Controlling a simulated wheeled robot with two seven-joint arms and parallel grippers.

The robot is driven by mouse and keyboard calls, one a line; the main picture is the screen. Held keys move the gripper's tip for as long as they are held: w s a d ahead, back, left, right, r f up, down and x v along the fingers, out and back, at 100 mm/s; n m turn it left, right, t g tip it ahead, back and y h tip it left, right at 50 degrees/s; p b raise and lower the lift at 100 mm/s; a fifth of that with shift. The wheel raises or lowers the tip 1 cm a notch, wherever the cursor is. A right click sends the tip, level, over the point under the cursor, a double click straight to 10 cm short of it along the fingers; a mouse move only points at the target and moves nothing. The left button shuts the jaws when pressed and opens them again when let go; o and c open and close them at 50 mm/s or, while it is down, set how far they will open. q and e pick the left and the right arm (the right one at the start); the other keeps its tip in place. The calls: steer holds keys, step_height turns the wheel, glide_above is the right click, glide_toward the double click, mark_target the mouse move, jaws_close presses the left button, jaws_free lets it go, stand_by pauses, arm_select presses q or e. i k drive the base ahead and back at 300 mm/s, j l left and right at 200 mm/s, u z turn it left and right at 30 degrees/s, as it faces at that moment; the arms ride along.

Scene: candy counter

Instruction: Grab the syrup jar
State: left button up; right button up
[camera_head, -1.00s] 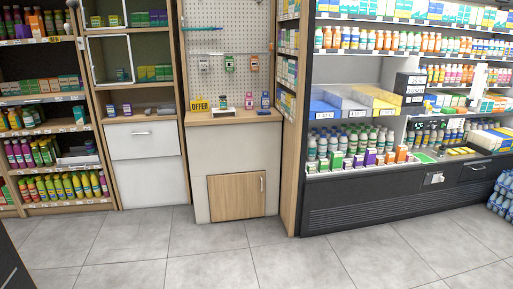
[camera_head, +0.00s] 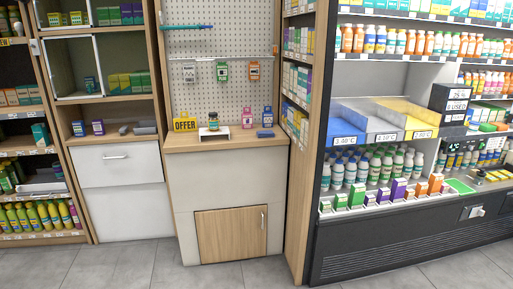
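A small dark green jar (camera_head: 213,121) with a pale label stands on a white stand on the wooden top of the middle counter (camera_head: 188,143). It looks like the syrup jar, but its label is too small to read. It is upright, between the yellow OFFER sign and a small pink bottle. Neither of my grippers is in view.
The OFFER sign (camera_head: 185,125), pink bottle (camera_head: 247,118), red-and-blue bottle (camera_head: 267,118) and a dark blue item (camera_head: 264,134) share the counter top. A pegboard (camera_head: 190,100) stands behind. A wooden partition and refrigerated shelves (camera_head: 400,240) are at right. The tile floor (camera_head: 120,268) in front is clear.

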mark_target(213, 120)
steer(key=i, duration=3.15)
steer(key=u, duration=0.5)
